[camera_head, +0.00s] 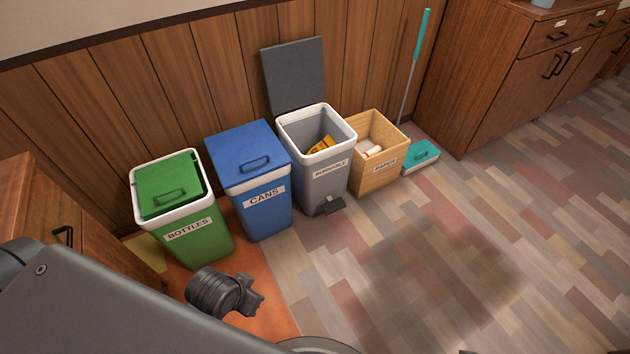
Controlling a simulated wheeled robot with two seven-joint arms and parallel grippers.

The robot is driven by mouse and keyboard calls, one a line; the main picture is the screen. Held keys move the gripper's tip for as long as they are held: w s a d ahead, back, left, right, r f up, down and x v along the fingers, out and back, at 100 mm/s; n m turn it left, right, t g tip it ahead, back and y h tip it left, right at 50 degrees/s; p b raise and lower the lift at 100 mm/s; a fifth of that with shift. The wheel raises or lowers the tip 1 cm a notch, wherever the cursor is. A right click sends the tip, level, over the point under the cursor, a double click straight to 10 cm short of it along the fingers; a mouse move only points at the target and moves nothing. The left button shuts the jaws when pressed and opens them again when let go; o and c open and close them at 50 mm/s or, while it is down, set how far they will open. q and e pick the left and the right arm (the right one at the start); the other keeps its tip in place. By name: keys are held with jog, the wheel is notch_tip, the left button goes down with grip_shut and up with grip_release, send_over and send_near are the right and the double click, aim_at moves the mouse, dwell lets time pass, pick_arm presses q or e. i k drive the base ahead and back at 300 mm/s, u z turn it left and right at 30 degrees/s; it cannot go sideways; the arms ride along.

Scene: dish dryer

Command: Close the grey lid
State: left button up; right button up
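The grey lid (293,73) stands open, upright against the wooden wall behind the burnable bin (316,172). That bin is grey with a white rim, and something yellow (322,144) lies inside it. A dark pedal (330,206) sticks out at its front foot. My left gripper (250,296) is low in the picture, in front of the green and blue bins and well apart from the grey lid. Its fingers are seen from above and I cannot tell whether they are open. My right gripper is not in view.
The green bottles bin (200,232) and blue cans bin (265,212) stand left of the burnable bin, both lidded. A wooden paper box (382,172) and a teal dustpan (422,155) stand to its right. Cabinets (505,85) line the right. The floor (440,260) in front is clear.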

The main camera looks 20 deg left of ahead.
aim_at(293, 72)
jog(key=u, duration=0.15)
jog(key=i, duration=1.1)
jog(key=z, duration=0.35)
